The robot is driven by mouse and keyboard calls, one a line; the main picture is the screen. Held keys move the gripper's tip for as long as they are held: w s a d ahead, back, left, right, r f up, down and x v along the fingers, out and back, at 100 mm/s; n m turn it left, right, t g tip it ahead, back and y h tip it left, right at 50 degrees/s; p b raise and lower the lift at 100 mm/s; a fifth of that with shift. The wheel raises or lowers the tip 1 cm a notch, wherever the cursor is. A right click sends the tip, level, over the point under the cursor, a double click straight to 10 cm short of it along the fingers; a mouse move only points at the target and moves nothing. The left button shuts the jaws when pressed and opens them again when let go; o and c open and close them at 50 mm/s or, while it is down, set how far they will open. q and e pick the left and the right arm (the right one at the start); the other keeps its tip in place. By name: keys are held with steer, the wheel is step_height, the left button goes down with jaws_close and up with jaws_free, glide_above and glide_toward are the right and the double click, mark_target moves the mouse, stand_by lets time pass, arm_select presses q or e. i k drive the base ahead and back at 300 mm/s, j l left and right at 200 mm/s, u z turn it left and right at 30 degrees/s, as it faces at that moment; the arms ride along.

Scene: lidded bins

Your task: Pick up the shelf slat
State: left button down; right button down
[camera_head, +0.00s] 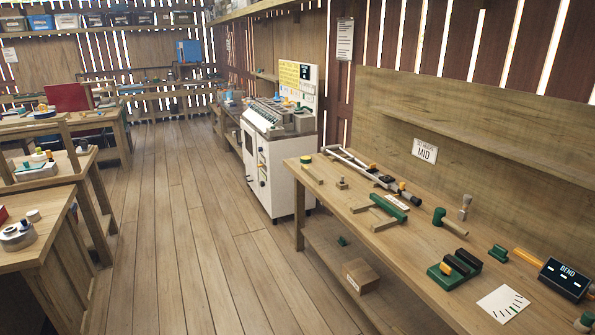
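No gripper of mine shows in this view. Several slim wooden pieces lie on the long workbench (350,225) at the right. One wooden strip (313,175) lies near the bench's far left corner, by a yellow-and-green round item (305,159). A short wooden bar (385,226) lies near the front edge, beside a green cylindrical tool (389,208). An orange-tan bar (529,258) lies at the right by the dark BEND display. I cannot tell which of these, if any, is the shelf slat.
A green block holder (440,272), a white marked card (503,304) and the BEND display (565,279) occupy the bench's right part. A box (361,276) sits on its lower shelf. A white machine cabinet (276,165) stands beyond. Plank floor (190,240) is clear between the benches.

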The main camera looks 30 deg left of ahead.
mark_target(305, 169)
steer(key=i+j+u, duration=0.6)
steer(key=i+u, duration=0.15)
steer(key=i, duration=0.25)
steer(key=i+j, duration=0.2)
steer(key=i, duration=0.45)
steer(key=i+j+u, duration=0.1)
steer(key=i+j, duration=0.15)
steer(key=i, duration=0.4)
steer(key=i+j+u, duration=0.1)
steer(key=i, duration=0.55)
steer(key=i+j, duration=0.15)
steer(key=i, duration=0.5)
